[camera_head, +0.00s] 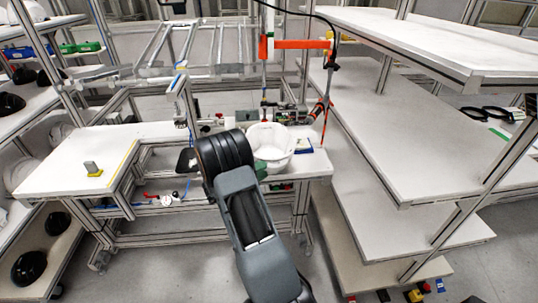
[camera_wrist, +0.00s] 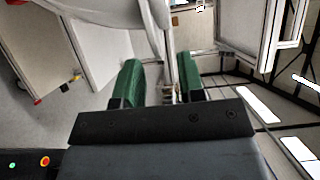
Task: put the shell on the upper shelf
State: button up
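The white helmet shell (camera_head: 274,143) is a bowl-like form. In the head view it appears over the right end of the workbench; whether it rests there or is clear of it I cannot tell. My gripper (camera_head: 261,168) is at the shell's near left side, mostly hidden behind my dark wrist. In the wrist view my gripper (camera_wrist: 158,82) has two green fingers apart, with a visible gap. The shell's curved white wall (camera_wrist: 146,20) shows just past the fingertips. I see no clear contact. The upper shelf (camera_head: 420,42) is the top white board of the rack at right.
A blue item (camera_head: 303,146) lies right of the shell. An orange bar (camera_head: 300,44) hangs above the bench. Dark shells stand on the left rack.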

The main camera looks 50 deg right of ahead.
jog(key=shift+x, duration=1.45)
grip_shut()
dwell(0.3)
